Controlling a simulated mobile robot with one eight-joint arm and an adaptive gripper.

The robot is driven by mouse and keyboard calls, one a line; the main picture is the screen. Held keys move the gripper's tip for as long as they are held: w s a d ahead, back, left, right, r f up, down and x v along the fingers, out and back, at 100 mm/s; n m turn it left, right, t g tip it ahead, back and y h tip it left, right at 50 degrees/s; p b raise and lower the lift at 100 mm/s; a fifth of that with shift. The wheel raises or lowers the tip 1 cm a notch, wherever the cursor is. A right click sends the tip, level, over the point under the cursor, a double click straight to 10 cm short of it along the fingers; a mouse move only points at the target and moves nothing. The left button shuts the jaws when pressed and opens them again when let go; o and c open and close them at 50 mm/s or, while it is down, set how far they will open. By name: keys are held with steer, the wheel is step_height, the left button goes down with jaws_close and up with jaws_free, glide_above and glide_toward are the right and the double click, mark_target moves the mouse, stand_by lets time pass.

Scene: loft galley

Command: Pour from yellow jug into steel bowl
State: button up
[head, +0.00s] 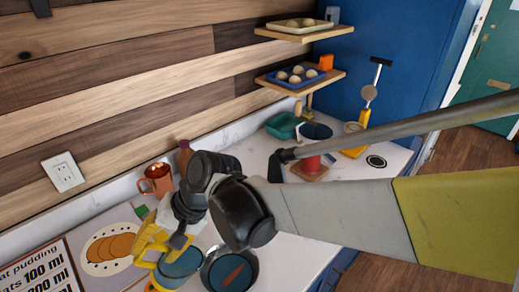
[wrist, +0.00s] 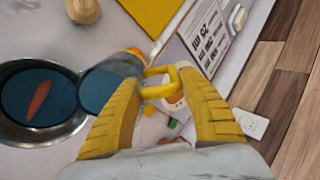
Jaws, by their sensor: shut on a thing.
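The yellow jug shows a yellow handle and a teal rounded part (head: 181,266); it also shows in the wrist view (wrist: 113,82). My gripper (wrist: 160,92) is shut on the jug's handle, with a yellow finger on each side. In the head view my gripper (head: 158,242) is partly hidden by my own arm. The steel bowl (head: 207,284) stands just right of the jug, and left of it in the wrist view (wrist: 62,136). The bowl has a dark teal inside with an orange, carrot-like piece in it. I cannot tell the jug's exact tilt or see any stream.
A recipe board (head: 65,266) and a picture of round brown food (head: 108,248) lie left of the jug. A copper mug (head: 157,180) stands behind. A teal tub (head: 281,126) and a red block (head: 309,165) stand further right. Two wall shelves (head: 300,80) hold trays.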

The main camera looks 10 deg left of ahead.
mark_target(164, 246)
steer(key=shift+w+r, duration=0.1)
steer(key=shift+d, duration=0.25)
steer(key=shift+w+d+r+g+y+b, duration=0.1)
steer(key=shift+d+g+y+b, duration=0.15)
steer(key=shift+y+b, duration=0.2)
steer(key=shift+w+d+r+g+y+b, duration=0.15)
steer(key=shift+d+y+b, duration=0.2)
steer(key=shift+y, duration=0.2)
steer(key=shift+w+d+r+y+b, duration=0.1)
steer(key=shift+d+r+y+b, duration=0.35)
steer(key=shift+y+b, duration=0.25)
stand_by(1.4)
steer(key=shift+w+d+f+g+y+b, duration=0.2)
steer(key=shift+d+g+y+b, duration=0.15)
steer(key=shift+d+y+b, duration=0.6)
steer(key=shift+w+d+f+g+y+b, duration=0.1)
steer(key=shift+w+d+g+y+b, duration=0.35)
steer(key=shift+b, duration=0.9)
stand_by(2.2)
